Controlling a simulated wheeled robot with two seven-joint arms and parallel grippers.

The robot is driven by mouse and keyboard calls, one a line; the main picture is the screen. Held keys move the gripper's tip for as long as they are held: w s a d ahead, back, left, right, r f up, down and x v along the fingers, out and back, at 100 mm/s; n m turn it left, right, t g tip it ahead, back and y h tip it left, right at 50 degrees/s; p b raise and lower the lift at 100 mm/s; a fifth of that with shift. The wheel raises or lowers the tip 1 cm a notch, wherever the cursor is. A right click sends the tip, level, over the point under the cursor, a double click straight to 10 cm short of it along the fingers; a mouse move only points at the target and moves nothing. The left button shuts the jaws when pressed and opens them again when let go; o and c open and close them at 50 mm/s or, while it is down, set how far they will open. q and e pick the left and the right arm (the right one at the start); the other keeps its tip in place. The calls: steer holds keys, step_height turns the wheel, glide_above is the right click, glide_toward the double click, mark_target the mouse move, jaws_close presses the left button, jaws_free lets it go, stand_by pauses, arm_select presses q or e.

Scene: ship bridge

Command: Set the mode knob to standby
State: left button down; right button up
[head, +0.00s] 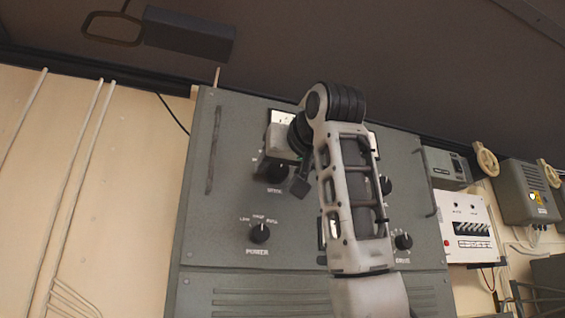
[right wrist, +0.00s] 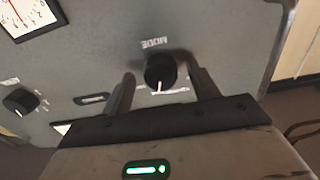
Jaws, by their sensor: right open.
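The mode knob (right wrist: 160,72) is a round black knob with a white pointer mark, on a grey panel. The word MODE shows beside it, upside down in the right wrist view. Its pointer points down in that view, toward small position lettering too blurred to read. In the head view the mode knob (head: 277,172) shows partly below my right gripper (head: 281,177). My right gripper (right wrist: 163,88) is open, with one finger on each side of the knob and gaps visible; I cannot tell how far the tips reach along it. My left gripper is not in view.
The grey cabinet panel (head: 215,255) also carries a power knob (head: 260,232), another knob at lower right (head: 403,241) and one partly behind my arm (head: 386,185). A dial gauge (right wrist: 30,12) is at upper left in the wrist view. Vertical handles (head: 213,150) flank the panel.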

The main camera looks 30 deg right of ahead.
steer(key=c, duration=1)
steer(key=shift+n, duration=0.4)
steer(key=n, duration=0.3)
steer(key=shift+n, duration=2)
steer(key=o, duration=1)
